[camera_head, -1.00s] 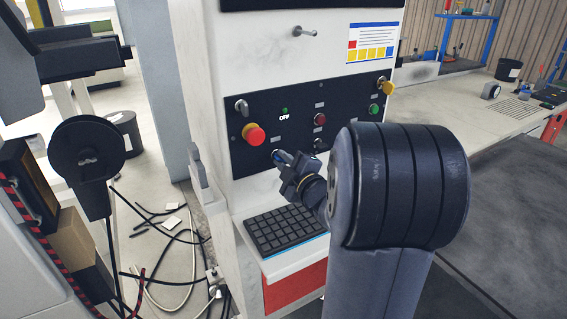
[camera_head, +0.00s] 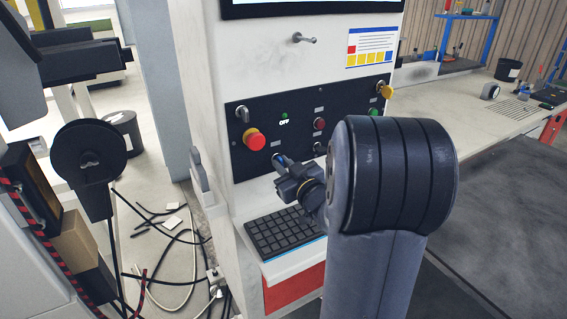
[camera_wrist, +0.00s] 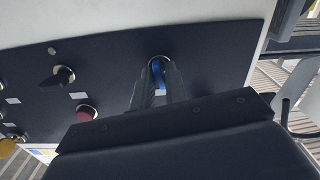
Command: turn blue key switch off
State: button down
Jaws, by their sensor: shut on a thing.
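The blue key switch (camera_head: 279,158) is low on the black control panel (camera_head: 293,143), below the red mushroom button. My gripper (camera_head: 284,163) reaches up to it from the lower right, with my arm in front. In the wrist view, the blue key (camera_wrist: 158,75) shows between the two dark fingers of my gripper (camera_wrist: 157,86), which are shut on it. The fingers cover most of the key, so its turn angle cannot be read. A small green indicator (camera_head: 284,115) on the panel is lit, with "OFF" below it.
Close around are the red mushroom button (camera_head: 254,139), a red push button (camera_head: 319,124), a silver key switch (camera_head: 242,113) and a yellow key (camera_head: 384,90). A keyboard (camera_head: 284,232) sits on a shelf just below. Cables lie on the floor at left.

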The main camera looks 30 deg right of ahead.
jog(key=shift+f+m, duration=0.1)
jog(key=shift+m, duration=1)
jog(key=shift+p, duration=0.3)
jog(key=c, duration=1.6)
grip_release()
jog(key=shift+o, duration=0.2)
jog(key=shift+s, duration=0.1)
jog(key=s, duration=1)
jog(key=shift+s+d, duration=0.2)
jog(key=shift+s, duration=0.15)
